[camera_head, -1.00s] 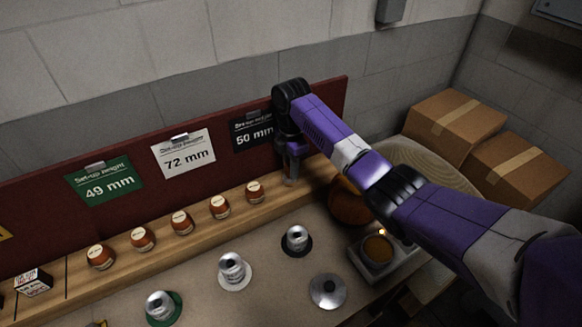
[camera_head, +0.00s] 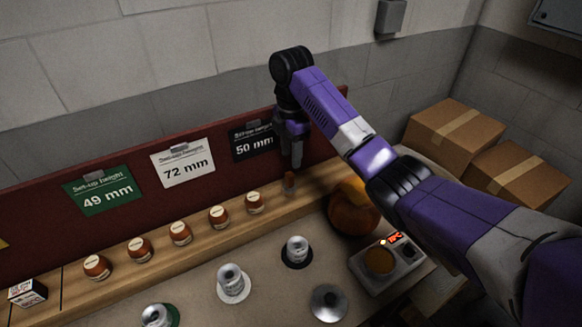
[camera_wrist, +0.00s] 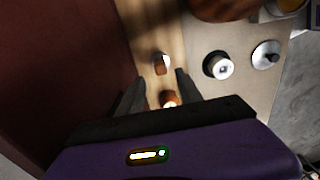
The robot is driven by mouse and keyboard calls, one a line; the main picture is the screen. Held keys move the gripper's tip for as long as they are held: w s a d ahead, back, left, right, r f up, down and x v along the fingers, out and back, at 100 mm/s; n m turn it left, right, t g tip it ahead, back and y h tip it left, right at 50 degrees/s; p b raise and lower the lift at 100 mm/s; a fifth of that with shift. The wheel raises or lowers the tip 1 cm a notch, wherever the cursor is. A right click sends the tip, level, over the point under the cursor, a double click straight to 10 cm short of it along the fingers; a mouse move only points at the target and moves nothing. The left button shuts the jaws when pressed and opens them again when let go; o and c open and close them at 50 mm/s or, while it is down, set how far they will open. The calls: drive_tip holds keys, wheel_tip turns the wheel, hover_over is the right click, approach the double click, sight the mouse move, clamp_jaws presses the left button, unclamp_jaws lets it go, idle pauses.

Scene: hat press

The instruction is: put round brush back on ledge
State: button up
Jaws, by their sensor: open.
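Several orange-brown knobs (camera_head: 219,216) stand along the ledge to the left. A dark red backboard (camera_head: 225,190) with height signs rises behind. Metal pieces on discs (camera_head: 297,250), a large orange-brown round form (camera_head: 354,210) and a small device (camera_head: 380,262) stand in front.

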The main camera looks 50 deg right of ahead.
wheel_tip(320, 180, up, 3)
drive_tip(key=shift+f+p, duration=0.1)
drive_tip(key=shift+p, duration=0.45)
